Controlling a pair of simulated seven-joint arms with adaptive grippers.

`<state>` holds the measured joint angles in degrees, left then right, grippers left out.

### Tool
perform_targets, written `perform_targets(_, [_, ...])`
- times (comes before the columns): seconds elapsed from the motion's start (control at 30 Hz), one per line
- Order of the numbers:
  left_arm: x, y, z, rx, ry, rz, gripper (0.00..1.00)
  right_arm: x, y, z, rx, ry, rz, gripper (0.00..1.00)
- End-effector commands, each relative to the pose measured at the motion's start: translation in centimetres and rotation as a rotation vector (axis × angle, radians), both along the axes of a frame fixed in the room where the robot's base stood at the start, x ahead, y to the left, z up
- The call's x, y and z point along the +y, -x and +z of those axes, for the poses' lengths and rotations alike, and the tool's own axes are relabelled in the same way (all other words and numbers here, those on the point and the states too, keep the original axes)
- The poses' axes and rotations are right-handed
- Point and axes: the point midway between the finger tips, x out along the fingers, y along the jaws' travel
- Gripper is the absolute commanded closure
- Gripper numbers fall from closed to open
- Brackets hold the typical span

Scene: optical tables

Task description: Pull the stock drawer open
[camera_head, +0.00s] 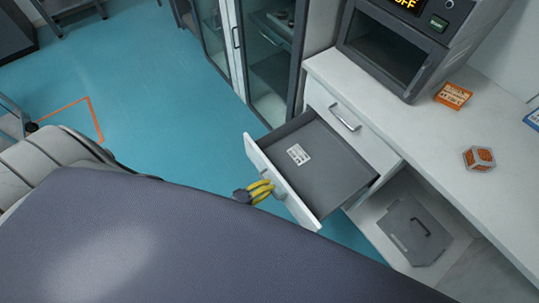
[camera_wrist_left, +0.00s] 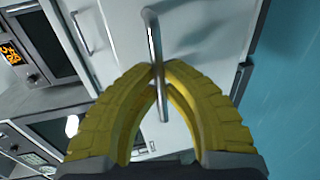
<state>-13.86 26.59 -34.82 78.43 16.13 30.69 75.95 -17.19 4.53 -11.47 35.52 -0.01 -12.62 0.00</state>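The stock drawer (camera_head: 320,170) stands pulled well out of the white cabinet under the counter. Its grey inside is visible, with a small white card (camera_head: 299,154) on the floor of it. My left gripper (camera_head: 265,191) has yellow fingers and is at the drawer's white front (camera_head: 283,187). In the left wrist view, its fingertips (camera_wrist_left: 160,76) meet around the metal bar handle (camera_wrist_left: 153,35), shut on it. In the head view the fingers hide most of this handle. My right gripper is in neither view.
A closed drawer (camera_head: 350,119) with a metal handle sits beside the open one. An open compartment below holds a grey panel (camera_head: 416,228). The counter (camera_head: 440,135) carries an oven-like machine (camera_head: 390,50), an orange box (camera_head: 453,95) and an orange-white cube (camera_head: 479,158).

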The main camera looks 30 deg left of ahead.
Motion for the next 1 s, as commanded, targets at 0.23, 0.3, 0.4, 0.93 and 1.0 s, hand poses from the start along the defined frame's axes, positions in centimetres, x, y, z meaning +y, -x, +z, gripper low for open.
perform_targets(0.23, [0.1, -0.1, 0.0, -0.001, 0.000, 0.001, 0.75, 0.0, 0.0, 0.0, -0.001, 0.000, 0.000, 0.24])
perform_targets(0.3, [0.0, -0.1, 0.0, -0.001, 0.000, 0.001, 0.68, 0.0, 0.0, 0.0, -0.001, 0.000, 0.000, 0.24])
perform_targets(0.4, [0.0, -0.1, 0.0, -0.001, 0.000, 0.001, 0.68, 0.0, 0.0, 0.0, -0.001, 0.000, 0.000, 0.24])
perform_targets(0.93, [2.2, 4.1, 0.8, 0.003, -0.001, 0.000, 0.68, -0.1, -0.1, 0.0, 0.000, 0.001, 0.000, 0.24])
perform_targets(1.0, [2.7, 5.1, 1.1, 0.002, -0.001, 0.000, 0.68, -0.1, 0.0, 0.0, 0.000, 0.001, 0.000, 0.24])
